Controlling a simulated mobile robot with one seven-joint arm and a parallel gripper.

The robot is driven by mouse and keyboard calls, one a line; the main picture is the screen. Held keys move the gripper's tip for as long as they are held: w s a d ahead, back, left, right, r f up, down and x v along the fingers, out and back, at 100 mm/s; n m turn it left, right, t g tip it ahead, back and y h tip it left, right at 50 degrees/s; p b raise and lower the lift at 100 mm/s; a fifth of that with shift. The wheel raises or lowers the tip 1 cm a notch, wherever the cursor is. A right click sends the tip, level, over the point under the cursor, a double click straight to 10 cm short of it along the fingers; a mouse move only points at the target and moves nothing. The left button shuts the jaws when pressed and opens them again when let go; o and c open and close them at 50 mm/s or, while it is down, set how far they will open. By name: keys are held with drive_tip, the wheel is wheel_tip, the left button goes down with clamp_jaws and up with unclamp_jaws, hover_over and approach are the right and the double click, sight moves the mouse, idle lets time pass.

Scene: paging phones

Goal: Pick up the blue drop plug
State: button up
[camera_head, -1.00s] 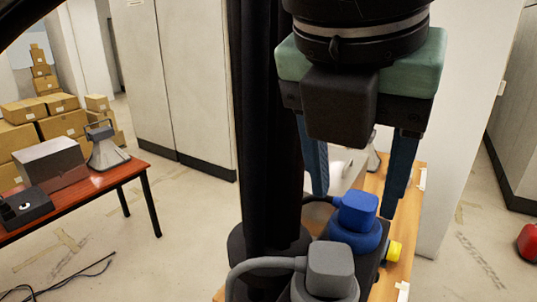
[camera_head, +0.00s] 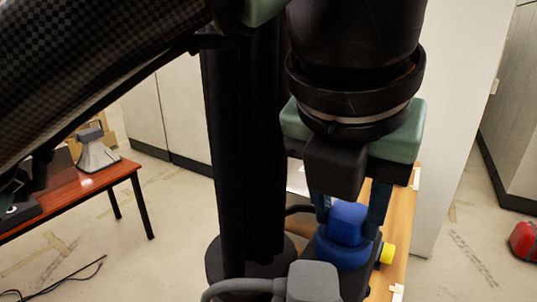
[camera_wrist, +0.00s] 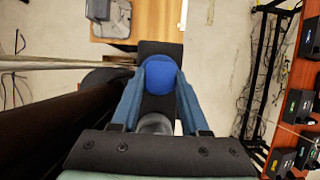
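The blue drop plug (camera_head: 347,222) has a squared head on a round base and sits on a dark box (camera_head: 374,262), with a dark cable at its left. It also shows in the wrist view (camera_wrist: 160,76). My gripper (camera_head: 350,212) points down over it. Its two blue fingers stand on either side of the plug's head and look closed against it. In the wrist view, the fingertips of my gripper (camera_wrist: 161,75) flank the plug. The plug still appears seated on the box; the exact finger contact is partly hidden.
A grey plug (camera_head: 313,282) with a grey cable sits close in front of the blue one. A yellow part (camera_head: 387,253) sticks out at the box's right. The wooden table (camera_head: 401,215) is narrow. A red table (camera_head: 100,178) with a grey device stands at left.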

drive_tip(key=shift+w, duration=0.1)
clamp_jaws()
